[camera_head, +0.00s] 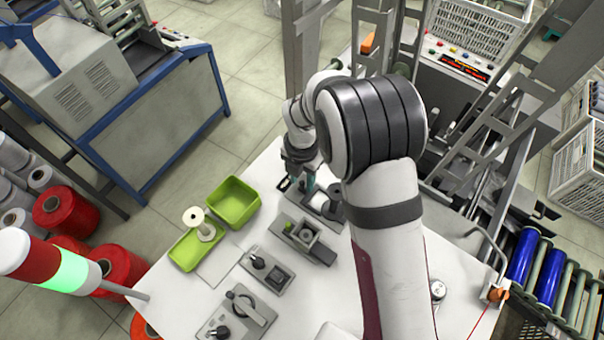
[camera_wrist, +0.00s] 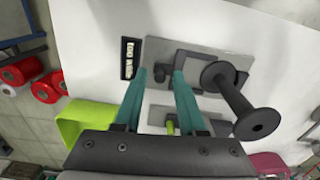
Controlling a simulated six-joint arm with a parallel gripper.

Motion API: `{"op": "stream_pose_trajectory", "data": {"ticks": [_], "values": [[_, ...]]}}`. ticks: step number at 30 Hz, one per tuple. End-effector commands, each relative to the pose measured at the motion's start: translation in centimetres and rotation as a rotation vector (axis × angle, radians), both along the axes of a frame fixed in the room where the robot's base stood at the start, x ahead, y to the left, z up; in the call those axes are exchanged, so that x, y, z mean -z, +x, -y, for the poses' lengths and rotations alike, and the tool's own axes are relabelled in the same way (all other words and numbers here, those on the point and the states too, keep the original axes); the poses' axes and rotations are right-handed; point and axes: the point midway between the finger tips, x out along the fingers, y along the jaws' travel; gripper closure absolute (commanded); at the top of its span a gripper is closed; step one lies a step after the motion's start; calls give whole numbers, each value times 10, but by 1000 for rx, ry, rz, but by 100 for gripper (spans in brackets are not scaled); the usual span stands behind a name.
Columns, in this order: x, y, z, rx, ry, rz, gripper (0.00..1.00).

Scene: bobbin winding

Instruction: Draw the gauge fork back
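My gripper (camera_wrist: 160,76) has two teal fingers that stand apart. A small dark knob (camera_wrist: 159,77) shows between the fingertips, with a gap seen on each side. The knob is on a grey plate (camera_wrist: 155,47). A dark grey fork-like piece (camera_wrist: 207,58) extends from near the right finger towards a dark spool (camera_wrist: 240,100); I cannot tell for certain that it is the gauge fork. In the head view my gripper (camera_head: 298,180) is low over the far edge of the white table, and my arm hides part of that station.
A lime-green bin (camera_head: 233,202) and a lime tray (camera_head: 197,246) with a pale bobbin (camera_head: 199,222) stand left of the stations. Grey fixtures with black knobs (camera_head: 258,262) sit nearer on the table. A black label (camera_wrist: 130,58) lies beside the plate.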

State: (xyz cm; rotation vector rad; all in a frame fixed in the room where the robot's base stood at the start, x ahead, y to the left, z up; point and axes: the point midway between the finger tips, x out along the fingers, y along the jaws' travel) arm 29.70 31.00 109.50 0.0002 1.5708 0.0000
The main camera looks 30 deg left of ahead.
Motion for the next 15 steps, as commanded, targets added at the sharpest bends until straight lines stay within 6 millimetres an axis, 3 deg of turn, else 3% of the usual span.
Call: {"op": "stream_pose_trajectory", "data": {"ticks": [1,6,7,15], "values": [[0,0,0,0,0,0,67],[0,0,0,0,0,0,98],[0,0,0,0,0,0,100],[0,0,-4,-1,0,0,100]]}}
